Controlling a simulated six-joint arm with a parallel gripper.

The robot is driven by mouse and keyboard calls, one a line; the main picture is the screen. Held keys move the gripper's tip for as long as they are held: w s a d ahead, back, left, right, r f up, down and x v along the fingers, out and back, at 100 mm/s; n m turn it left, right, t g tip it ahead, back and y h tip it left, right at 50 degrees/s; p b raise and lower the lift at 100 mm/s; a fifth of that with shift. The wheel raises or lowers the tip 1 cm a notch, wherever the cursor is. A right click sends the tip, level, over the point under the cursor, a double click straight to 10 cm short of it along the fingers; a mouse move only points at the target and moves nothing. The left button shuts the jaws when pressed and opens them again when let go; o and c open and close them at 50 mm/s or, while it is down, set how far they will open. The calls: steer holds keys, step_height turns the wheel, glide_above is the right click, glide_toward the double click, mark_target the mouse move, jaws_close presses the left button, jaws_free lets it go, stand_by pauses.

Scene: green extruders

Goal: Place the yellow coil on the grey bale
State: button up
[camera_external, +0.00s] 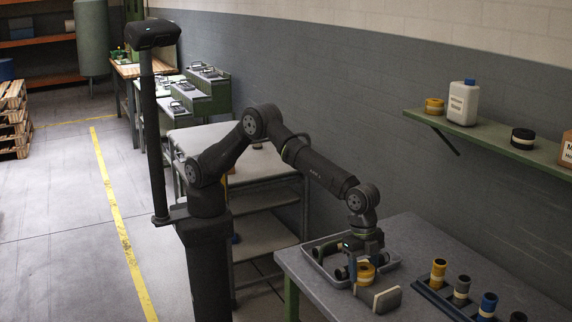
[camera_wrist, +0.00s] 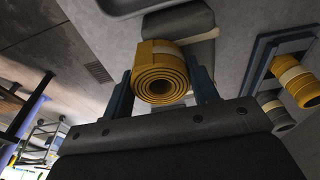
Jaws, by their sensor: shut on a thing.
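The yellow coil (camera_external: 366,273) is a rolled strip with a pale band. My gripper (camera_external: 363,266) is shut on it and holds it up near the table's left front part. In the wrist view, the coil (camera_wrist: 160,76) sits between the two fingers of my gripper (camera_wrist: 163,86), with its spiral end facing the camera. The grey bale (camera_external: 389,299) is a block with a pale band, on the table just below and right of the coil. In the wrist view the bale (camera_wrist: 194,50) shows behind the coil, which hides part of it. A gap between coil and bale is hard to judge.
A grey tray (camera_external: 393,262) with dark rolls lies behind my gripper. A dark blue rack (camera_external: 426,293) at the right holds several upright rolls, including a yellow one (camera_external: 438,270). A green wall shelf (camera_external: 492,140) carries a white jug (camera_external: 463,105) and small rolls.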

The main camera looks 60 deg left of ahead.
mark_target(365, 268)
steer(key=o, duration=1)
steer(key=shift+o, duration=0.2)
step_height(365, 268, up, 12)
steer(key=a, duration=0.1)
steer(key=shift+a, duration=0.4)
steer(key=f, duration=0.4)
steer(key=d+f, duration=0.1)
steer(key=f, duration=0.6)
steer(key=shift+d+f, duration=0.35)
steer(key=shift+f, duration=0.05)
steer(key=shift+d+r, duration=0.15)
steer(key=shift+r, duration=1.6)
